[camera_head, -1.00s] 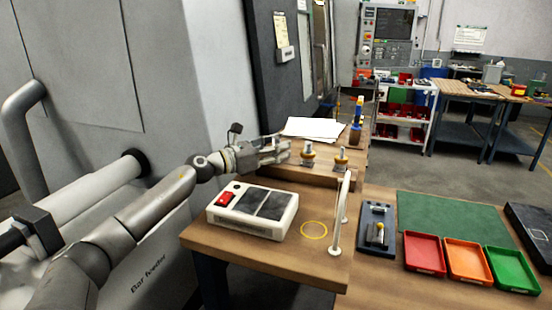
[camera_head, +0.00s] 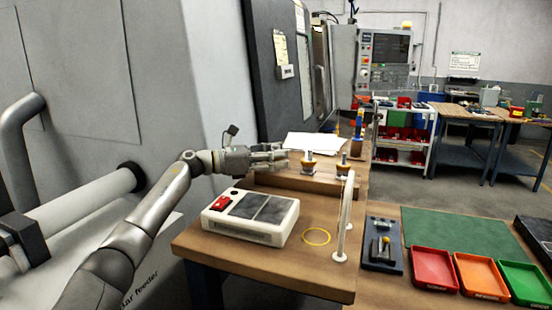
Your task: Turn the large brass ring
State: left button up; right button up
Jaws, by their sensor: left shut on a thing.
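Two small upright pieces with brass-coloured ring bodies and grey tops stand on the raised wooden shelf: a left one (camera_head: 309,164) and a right one (camera_head: 342,167). I cannot tell which is the large brass ring. A thin yellow circle (camera_head: 317,236) lies flat on the bench; I cannot tell whether it is a ring or a marking. My left gripper (camera_head: 284,160) points right over the shelf, its fingertips just left of the left brass piece with a small gap in the picture. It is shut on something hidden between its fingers. My right gripper is out of view.
A white upright handle (camera_head: 344,215) stands right of the yellow circle. A dark fixture block (camera_head: 383,258), a green mat (camera_head: 450,232) and red, orange and green trays fill the right bench.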

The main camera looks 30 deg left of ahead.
pick_arm(q)
jog(key=shift+r, duration=0.1)
jog(key=o, duration=1)
jog(key=shift+o, duration=0.2)
jog(key=v, duration=1.2)
jog(key=shift+a, duration=0.1)
